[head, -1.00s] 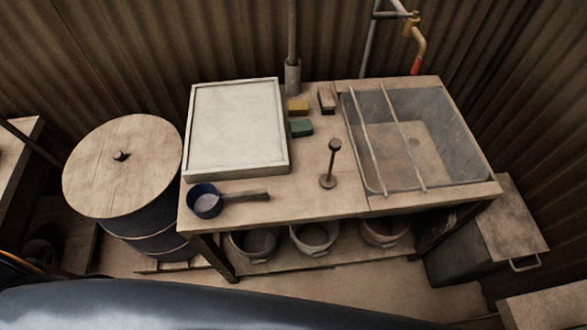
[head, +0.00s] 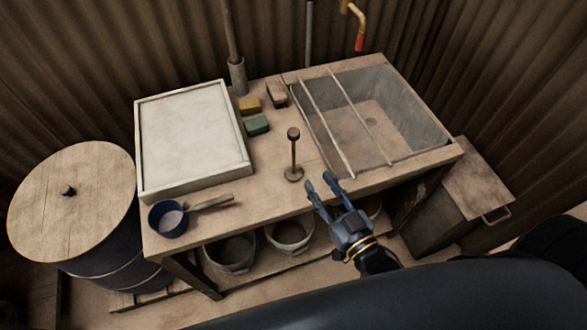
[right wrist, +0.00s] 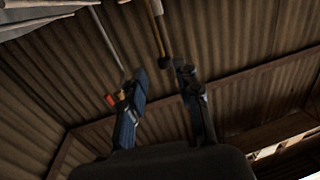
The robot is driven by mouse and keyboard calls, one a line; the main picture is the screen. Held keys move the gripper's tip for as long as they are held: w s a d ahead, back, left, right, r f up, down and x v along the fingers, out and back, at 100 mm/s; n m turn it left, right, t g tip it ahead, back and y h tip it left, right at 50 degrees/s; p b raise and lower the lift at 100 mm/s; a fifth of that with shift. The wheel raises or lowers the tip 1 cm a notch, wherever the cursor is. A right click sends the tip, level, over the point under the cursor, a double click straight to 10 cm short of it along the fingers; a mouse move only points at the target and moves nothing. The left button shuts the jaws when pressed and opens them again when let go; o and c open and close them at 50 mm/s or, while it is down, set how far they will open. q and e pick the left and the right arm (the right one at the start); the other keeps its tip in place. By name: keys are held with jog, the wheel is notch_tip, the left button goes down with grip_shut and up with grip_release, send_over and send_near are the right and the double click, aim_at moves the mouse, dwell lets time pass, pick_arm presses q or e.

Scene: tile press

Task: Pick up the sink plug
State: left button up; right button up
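The sink plug (head: 294,157), a thin upright rod with a round knob on top and a flat round base, stands on the wooden counter just left of the sink (head: 398,113). My right gripper (head: 321,183) is near the counter's front edge, to the right of and below the plug in the head view. Its two blue fingers are apart with nothing between them. In the right wrist view the open fingers (right wrist: 162,76) point toward the corrugated wall, and the plug is not seen there. My left gripper is not in view.
A white framed board (head: 190,135) lies on the counter's left. A blue pan (head: 168,219) sits at the front left. Yellow (head: 250,106) and green (head: 257,125) blocks and a brush (head: 276,94) lie behind the plug. Two rods cross the sink.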

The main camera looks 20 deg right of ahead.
aim_at(294, 146)
jog(key=w, duration=0.2)
jog(key=w+a, duration=0.1)
jog(key=w, duration=0.2)
jog(key=w+p, duration=0.1)
jog(key=w, duration=0.2)
jog(key=shift+a+r, duration=0.15)
jog(key=shift+a, duration=0.1)
jog(key=w, duration=0.1)
jog(key=w+p, duration=0.1)
jog(key=w, duration=0.3)
jog(key=shift+w+a+r+p, duration=0.15)
jog(key=shift+a+r+p, duration=0.05)
jog(key=shift+a+p, duration=0.2)
grip_shut()
